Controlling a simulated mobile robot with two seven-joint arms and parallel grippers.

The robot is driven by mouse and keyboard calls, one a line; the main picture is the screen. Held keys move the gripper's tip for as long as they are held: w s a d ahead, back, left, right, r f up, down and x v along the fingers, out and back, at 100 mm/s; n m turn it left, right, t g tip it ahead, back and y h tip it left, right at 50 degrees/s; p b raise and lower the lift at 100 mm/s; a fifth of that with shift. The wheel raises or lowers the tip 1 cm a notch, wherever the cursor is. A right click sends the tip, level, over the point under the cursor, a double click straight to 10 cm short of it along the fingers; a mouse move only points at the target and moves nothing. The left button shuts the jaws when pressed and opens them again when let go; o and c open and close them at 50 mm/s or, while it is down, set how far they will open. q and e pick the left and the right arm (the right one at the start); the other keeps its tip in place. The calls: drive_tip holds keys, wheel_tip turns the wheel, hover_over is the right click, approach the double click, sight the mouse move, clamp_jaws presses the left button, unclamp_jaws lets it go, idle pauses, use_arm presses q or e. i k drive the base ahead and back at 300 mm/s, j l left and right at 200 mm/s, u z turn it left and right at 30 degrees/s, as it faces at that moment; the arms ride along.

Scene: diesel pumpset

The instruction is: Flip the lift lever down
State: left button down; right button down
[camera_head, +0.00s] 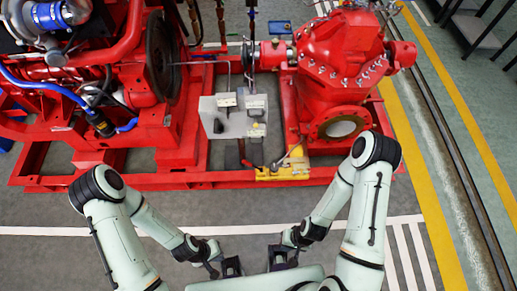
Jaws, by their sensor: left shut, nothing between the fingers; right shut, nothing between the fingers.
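A light grey control box (236,125) stands on the red base frame between the engine and the pump. It carries small fittings on its top and front, including a black one (218,126) and a yellow one (256,125). A yellow block (283,171) with a small handle-like part lies in front of it on the frame's front rail. I cannot tell which of these small parts is the lift lever, or its position. My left gripper (231,268) and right gripper (282,260) are shut and empty, low in front of the frame, apart from everything on it.
The red engine (70,75) is at the left and the red pump (335,60) at the right. The red frame's front rail (190,181) runs between my grippers and the box. The grey floor (225,208) in front is clear. Yellow floor lines (425,150) run at the right.

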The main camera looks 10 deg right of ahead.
sight(247, 163)
drive_tip(key=k+z, duration=0.2)
drive_tip(key=i+j+z, duration=0.1)
drive_tip(key=z, duration=0.25)
drive_tip(key=j+z, duration=0.2)
drive_tip(key=z, duration=0.15)
drive_tip(key=i+j+z, duration=0.1)
drive_tip(key=j+z, duration=0.15)
drive_tip(key=j, duration=0.3)
drive_tip(key=j+z, duration=0.2)
drive_tip(key=j, duration=0.3)
drive_tip(key=j+z, duration=0.1)
drive_tip(key=j, duration=1.4)
